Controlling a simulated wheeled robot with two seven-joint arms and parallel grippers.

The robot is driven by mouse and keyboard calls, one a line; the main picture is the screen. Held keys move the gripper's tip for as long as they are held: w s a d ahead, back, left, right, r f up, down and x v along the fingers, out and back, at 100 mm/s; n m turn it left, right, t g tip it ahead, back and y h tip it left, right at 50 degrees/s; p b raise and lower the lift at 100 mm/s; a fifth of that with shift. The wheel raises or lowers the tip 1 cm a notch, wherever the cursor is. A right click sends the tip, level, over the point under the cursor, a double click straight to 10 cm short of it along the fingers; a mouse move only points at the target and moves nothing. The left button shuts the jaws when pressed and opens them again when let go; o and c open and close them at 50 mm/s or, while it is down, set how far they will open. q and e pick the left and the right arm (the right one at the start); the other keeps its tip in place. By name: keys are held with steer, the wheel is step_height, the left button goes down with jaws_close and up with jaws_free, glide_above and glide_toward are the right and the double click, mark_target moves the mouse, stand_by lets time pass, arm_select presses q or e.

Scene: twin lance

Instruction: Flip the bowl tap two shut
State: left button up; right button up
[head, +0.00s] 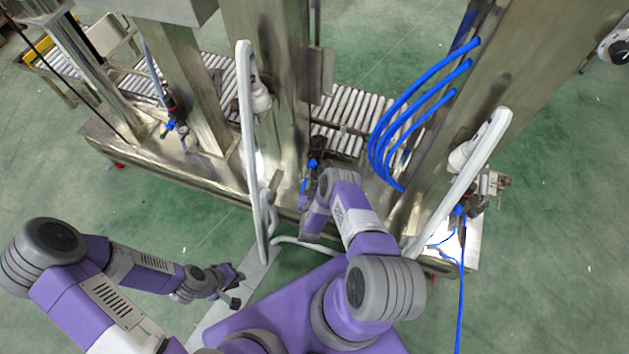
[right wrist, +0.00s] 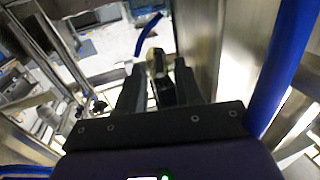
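A tap with a black body (head: 317,150) and a blue part below it stands at the machine's middle post; I cannot tell from a label whether it is tap two. My right gripper (head: 308,192) is right below it, its tips small and partly hidden. In the right wrist view, my right gripper (right wrist: 160,88) has its fingers apart, with a brassy and dark fitting (right wrist: 156,62) between or just beyond them; contact is unclear. A blue strip (right wrist: 147,34) shows beyond it. My left gripper (head: 236,287) looks open and empty, low and away from the taps.
Similar taps stand at the left post (head: 175,112) and the right post (head: 459,212). A white tubular rail (head: 246,140) rises left of the middle tap. Blue hoses (head: 385,135) arch on its right. A roller conveyor (head: 345,108) lies behind.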

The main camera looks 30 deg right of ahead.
steer(key=shift+c, duration=0.4)
jaws_close()
steer(key=m+g+h, duration=0.1)
steer(key=w+a+m+g+h, duration=0.1)
steer(key=m+g+h, duration=0.1)
steer(key=shift+a, duration=0.1)
steer(key=shift+o, duration=0.4)
jaws_free()
